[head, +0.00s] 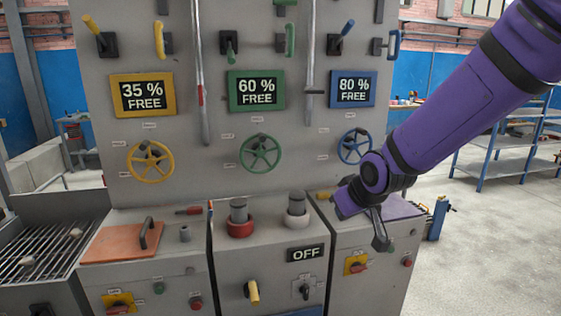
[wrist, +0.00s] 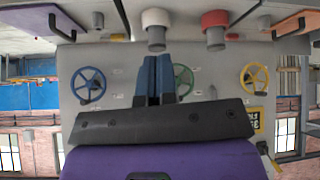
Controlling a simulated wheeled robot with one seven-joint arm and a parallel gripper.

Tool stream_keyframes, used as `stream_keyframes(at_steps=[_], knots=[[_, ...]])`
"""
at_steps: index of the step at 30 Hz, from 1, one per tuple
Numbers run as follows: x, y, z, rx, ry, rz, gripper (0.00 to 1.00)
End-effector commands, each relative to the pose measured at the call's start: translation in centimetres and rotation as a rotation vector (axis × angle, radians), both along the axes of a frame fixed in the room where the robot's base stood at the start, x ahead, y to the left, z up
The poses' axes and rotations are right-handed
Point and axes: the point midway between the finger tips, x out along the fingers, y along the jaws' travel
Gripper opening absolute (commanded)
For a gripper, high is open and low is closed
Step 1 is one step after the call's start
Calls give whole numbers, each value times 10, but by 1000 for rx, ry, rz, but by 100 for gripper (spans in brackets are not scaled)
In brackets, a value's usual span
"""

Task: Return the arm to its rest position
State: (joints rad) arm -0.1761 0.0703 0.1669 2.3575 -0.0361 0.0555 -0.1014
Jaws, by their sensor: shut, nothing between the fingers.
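My purple arm (head: 455,100) reaches in from the upper right in the head view. My gripper (head: 381,242) hangs at its end, in front of the right-hand cabinet of the panel. In the wrist view, which looks upside down, the two fingers of my gripper (wrist: 156,60) lie side by side, shut with nothing between them. The grey panel (head: 210,150) stands behind. It carries a yellow handwheel (head: 150,161), a green handwheel (head: 260,153) and a blue handwheel (head: 355,146). My arm partly covers the area right of the blue wheel.
Below the panel are a red collar (head: 240,227), a white collar (head: 296,219), an orange lid (head: 120,240) and a display reading OFF (head: 305,254). A grate (head: 40,240) lies at left. A blue-framed shelf (head: 510,155) stands at right, with open floor (head: 480,250) before it.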

Motion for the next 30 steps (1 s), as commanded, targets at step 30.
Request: stream_keyframes(at_steps=[30], knots=[[-247, -158, 129, 26, 196, -443, 0]])
